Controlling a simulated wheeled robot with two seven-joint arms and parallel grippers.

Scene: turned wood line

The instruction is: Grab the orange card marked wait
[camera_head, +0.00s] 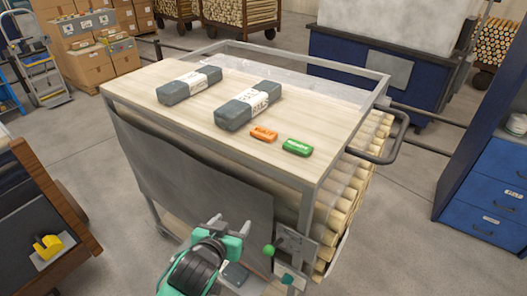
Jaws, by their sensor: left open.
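The orange card (264,134) lies flat on the pale wooden top of a cart (185,115), near its front right part. Its dark print is too small to read. A green card (298,148) with light print lies just to its right, apart from it. My left gripper (230,224) is at the bottom centre, in front of the cart and below its top edge. It is open with nothing between its fingers, well away from the orange card. My right gripper is not in view.
Two grey wrapped packs, one on the left (188,86) and one (247,106) close behind the orange card, lie on the cart top. A metal rail (290,56) edges the cart's back. A push handle (396,140) sticks out right. Bare wood surrounds the cards.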

